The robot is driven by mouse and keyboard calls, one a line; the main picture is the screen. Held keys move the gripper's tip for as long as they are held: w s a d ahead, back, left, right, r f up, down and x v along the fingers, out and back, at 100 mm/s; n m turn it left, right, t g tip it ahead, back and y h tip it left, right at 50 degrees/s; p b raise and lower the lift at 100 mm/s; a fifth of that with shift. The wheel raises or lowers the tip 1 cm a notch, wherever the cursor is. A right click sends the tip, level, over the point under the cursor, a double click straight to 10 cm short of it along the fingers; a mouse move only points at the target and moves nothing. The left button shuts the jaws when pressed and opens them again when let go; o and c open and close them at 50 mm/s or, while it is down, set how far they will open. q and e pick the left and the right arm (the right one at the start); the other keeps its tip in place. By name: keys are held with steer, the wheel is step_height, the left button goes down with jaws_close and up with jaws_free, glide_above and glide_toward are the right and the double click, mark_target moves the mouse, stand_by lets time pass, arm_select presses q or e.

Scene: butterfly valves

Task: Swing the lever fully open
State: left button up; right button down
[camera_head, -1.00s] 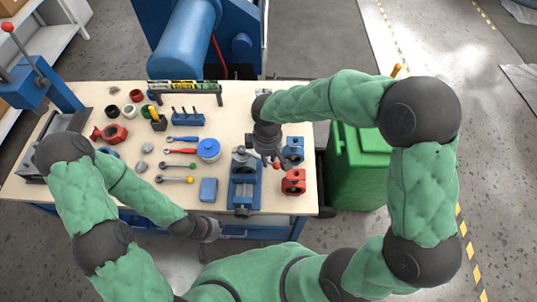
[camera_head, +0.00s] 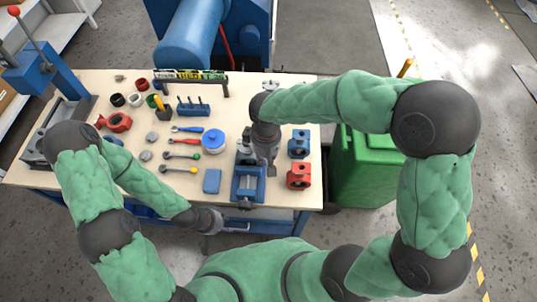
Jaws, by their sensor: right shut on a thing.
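My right gripper (camera_head: 269,165) reaches down just to the right of the valve and is shut on the lever, which is mostly hidden by the gripper. Its red tip does not show. My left gripper (camera_head: 216,220) is low at the table's front edge, away from the valve; its fingers are too small to read.
A red valve (camera_head: 299,176) and a blue one (camera_head: 299,144) stand right of the vise. A green bin (camera_head: 365,165) stands beyond the right table edge.

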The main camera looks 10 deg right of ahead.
steer(key=a+m+b, duration=0.3)
steer(key=a+m, duration=0.6)
steer(key=m, duration=0.2)
steer(key=shift+s+m, duration=0.25)
steer(key=shift+m, duration=0.15)
stand_by(1.5)
steer(key=shift+a, duration=0.1)
steer(key=c, duration=1.1)
jaws_free()
step_height(320, 180, up, 7)
steer(key=p, duration=0.5)
